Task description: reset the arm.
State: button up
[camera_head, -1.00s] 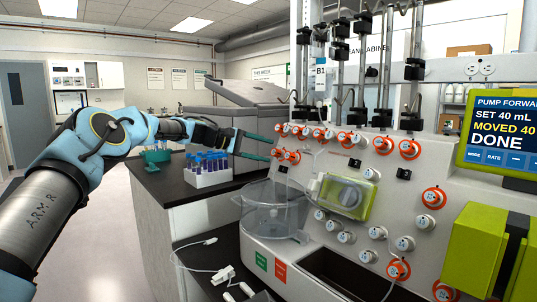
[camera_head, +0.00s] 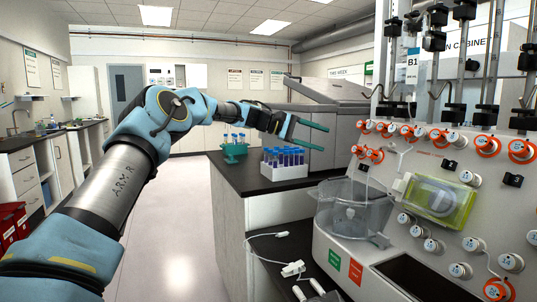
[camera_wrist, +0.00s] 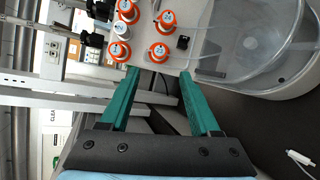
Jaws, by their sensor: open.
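My arm (camera_head: 130,165) reaches from the lower left up and across to the right in the head view. My gripper (camera_head: 318,138) has two teal fingers spread apart, with nothing between them. It hangs in the air above the dark counter, to the right of the white tube rack and left of the cell processor (camera_head: 455,160). In the wrist view my gripper (camera_wrist: 162,90) is also open and empty, with the processor's orange-ringed valves beyond the fingertips.
A white rack (camera_head: 286,172) of blue-capped tubes and a teal holder (camera_head: 234,150) stand on the dark counter (camera_head: 240,180). A clear bowl (camera_head: 352,205) sits at the processor's front. White tubing with clamps (camera_head: 292,268) lies on a lower surface. Open floor (camera_head: 170,235) shows at left.

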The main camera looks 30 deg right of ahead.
jog(key=a+f+t+y, duration=0.25)
jog(key=a+f, duration=0.25)
jog(key=a, duration=0.6)
jog(key=a+f+t+y+p, duration=0.1)
jog(key=a+f+t+y, duration=0.15)
jog(key=a+f, duration=0.6)
jog(key=a+f+t+y, duration=0.2)
jog(key=a+y, duration=0.2)
jog(key=a, duration=0.9)
jog(key=s+a+f+y, duration=0.1)
jog(key=s+a, duration=0.4)
jog(key=a, duration=0.3)
jog(key=s+a+f+t+y, duration=0.1)
jog(key=s+a+f, duration=0.1)
jog(key=s+a, duration=0.3)
jog(key=s+a+f+y, duration=0.1)
jog(key=s+a, duration=0.4)
jog(key=a, duration=0.8)
jog(key=shift+f+n+y+p, duration=0.3)
jog(key=shift+f+n+p, duration=0.1)
jog(key=shift+f, duration=0.1)
